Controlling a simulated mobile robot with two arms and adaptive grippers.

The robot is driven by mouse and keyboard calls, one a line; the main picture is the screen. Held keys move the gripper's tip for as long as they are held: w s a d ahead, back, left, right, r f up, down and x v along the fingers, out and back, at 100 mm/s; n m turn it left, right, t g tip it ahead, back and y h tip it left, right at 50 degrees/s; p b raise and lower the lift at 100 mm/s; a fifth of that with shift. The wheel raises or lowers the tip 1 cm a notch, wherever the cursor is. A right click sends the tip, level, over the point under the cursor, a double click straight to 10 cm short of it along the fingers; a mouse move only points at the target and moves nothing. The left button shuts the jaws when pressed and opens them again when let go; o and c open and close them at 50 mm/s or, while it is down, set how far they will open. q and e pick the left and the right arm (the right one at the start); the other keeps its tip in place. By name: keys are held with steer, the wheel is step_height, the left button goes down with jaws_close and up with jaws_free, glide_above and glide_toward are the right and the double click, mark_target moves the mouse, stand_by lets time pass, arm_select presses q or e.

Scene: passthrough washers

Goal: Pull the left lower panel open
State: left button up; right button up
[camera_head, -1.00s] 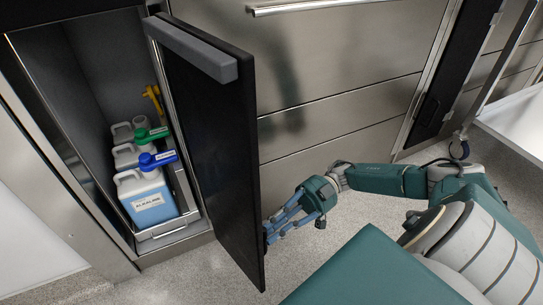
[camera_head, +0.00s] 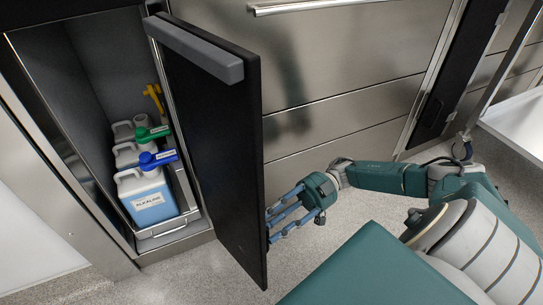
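The left lower panel (camera_head: 213,150) is a black door with a grey strip handle (camera_head: 195,48) along its top. My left gripper is not in view.
Inside the cabinet, a jug with a blue cap (camera_head: 147,195) and several other containers sit on a metal tray (camera_head: 165,232). Steel fronts (camera_head: 340,90) stand right of the panel. Speckled floor (camera_head: 225,275) lies below.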

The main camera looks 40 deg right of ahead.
steer(key=shift+s, duration=0.1)
steer(key=d, duration=1.2)
stand_by(0.8)
